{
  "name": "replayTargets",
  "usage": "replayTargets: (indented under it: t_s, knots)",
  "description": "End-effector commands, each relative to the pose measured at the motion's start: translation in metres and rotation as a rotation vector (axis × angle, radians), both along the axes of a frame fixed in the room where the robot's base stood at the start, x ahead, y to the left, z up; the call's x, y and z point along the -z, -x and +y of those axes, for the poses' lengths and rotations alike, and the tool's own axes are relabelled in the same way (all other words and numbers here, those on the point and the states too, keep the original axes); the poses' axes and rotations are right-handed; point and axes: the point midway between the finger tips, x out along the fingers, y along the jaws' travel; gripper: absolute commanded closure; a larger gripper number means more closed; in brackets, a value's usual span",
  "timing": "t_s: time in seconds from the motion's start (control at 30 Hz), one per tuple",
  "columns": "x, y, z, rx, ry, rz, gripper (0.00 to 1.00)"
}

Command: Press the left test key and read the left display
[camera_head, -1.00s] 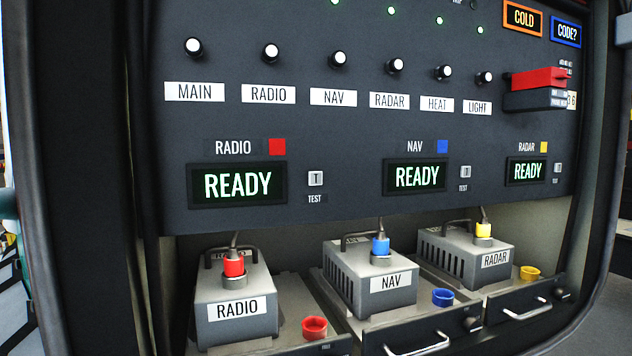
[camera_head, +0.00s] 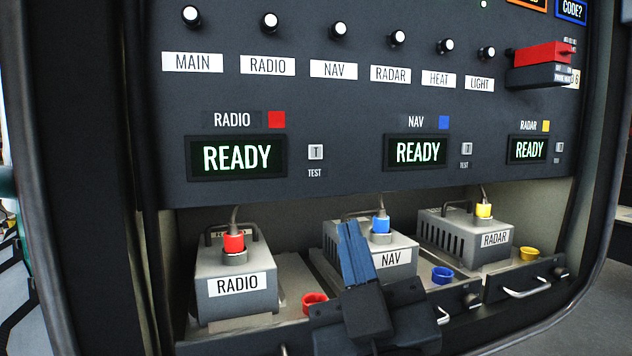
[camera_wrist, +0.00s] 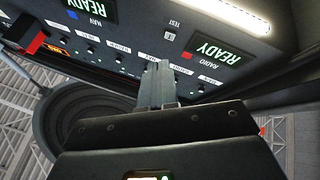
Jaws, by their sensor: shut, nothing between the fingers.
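The left display (camera_head: 237,157), under the RADIO label, reads READY in green letters. The left test key (camera_head: 316,152) is a small pale square marked T, just right of that display, with a TEST label below it. My gripper (camera_head: 352,232) is shut and empty. It points up in front of the NAV box, below and to the right of the left test key, and appears apart from the panel. In the wrist view the panel appears upside down; my gripper (camera_wrist: 156,68) shows near the left test key (camera_wrist: 169,36) and the left display (camera_wrist: 214,53).
The middle display (camera_head: 417,151) and right display (camera_head: 527,149) also read READY. A row of knobs (camera_head: 269,22) runs above. Below stand the RADIO box (camera_head: 235,290), the NAV box (camera_head: 400,258) and the RADAR box (camera_head: 462,235) on trays. A red-covered switch (camera_head: 541,54) juts out at upper right.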

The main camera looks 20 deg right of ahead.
Motion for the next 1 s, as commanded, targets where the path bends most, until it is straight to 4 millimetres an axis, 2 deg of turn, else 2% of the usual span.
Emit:
replayTargets:
  t_s: [0.03, 0.1, 0.3, 0.47, 0.8, 1.0]
  knots:
    - [-0.017, -0.002, 0.0, 0.019, 0.002, -0.039, 1.0]
    - [-0.035, -0.003, 0.0, 0.041, 0.001, -0.081, 1.0]
    - [-0.069, -0.002, 0.0, 0.086, -0.001, -0.16, 1.0]
    - [-0.077, -0.001, 0.0, 0.097, -0.001, -0.178, 1.0]
    - [-0.076, -0.002, -0.001, 0.097, -0.001, -0.177, 1.0]
    - [-0.076, -0.015, -0.001, 0.098, 0.0, -0.177, 1.0]
